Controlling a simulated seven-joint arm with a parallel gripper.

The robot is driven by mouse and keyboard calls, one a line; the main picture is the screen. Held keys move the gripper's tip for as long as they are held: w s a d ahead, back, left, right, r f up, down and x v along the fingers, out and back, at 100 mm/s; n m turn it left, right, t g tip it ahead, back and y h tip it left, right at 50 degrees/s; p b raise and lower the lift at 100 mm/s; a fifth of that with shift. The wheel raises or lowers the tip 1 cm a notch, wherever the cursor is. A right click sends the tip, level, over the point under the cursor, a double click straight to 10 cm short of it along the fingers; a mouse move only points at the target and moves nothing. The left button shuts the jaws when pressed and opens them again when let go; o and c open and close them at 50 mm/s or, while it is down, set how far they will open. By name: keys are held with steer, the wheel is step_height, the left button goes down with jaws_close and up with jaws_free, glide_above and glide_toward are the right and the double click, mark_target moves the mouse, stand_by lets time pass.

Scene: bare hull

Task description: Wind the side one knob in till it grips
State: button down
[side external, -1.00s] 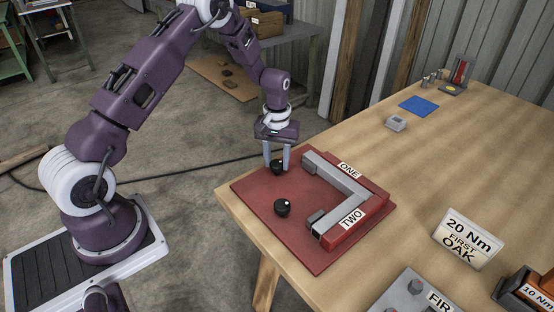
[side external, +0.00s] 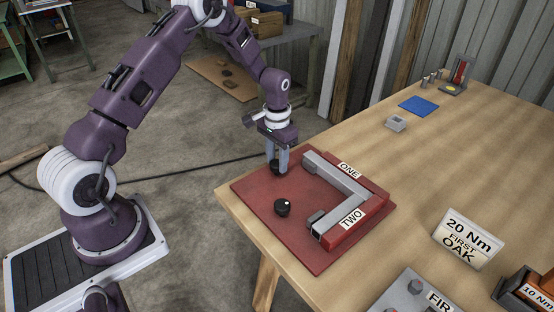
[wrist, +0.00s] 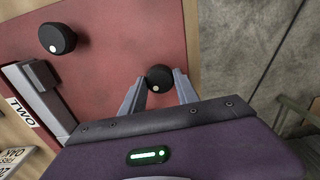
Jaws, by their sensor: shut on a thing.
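The side one knob, black and round with a white dot (wrist: 158,78), sits at the red board's far left, level with the ONE end of the grey L-shaped bar (side external: 345,180). My gripper (side external: 277,170) points down over it, shut on this knob, with one finger on each side. The fingers hide much of the knob in the side view. The wrist view shows my gripper (wrist: 159,77) there too. A second black knob (side external: 282,208) stands free on the red board, nearer the TWO end; it shows at upper left in the wrist view (wrist: 57,38).
The red board (side external: 250,190) lies at the wooden table's left corner. A 20 Nm FIRST OAK sign (side external: 467,240), a FIR plate (side external: 415,295) and a 10 Nm box (side external: 528,290) stand at front right. A grey block (side external: 396,123) and blue mat (side external: 418,106) lie farther back.

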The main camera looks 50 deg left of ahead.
mark_target(277, 163)
stand_by(0.4)
steer(key=c, duration=0.9)
jaws_free()
step_height(277, 163, up, 7)
steer(key=shift+r, duration=0.1)
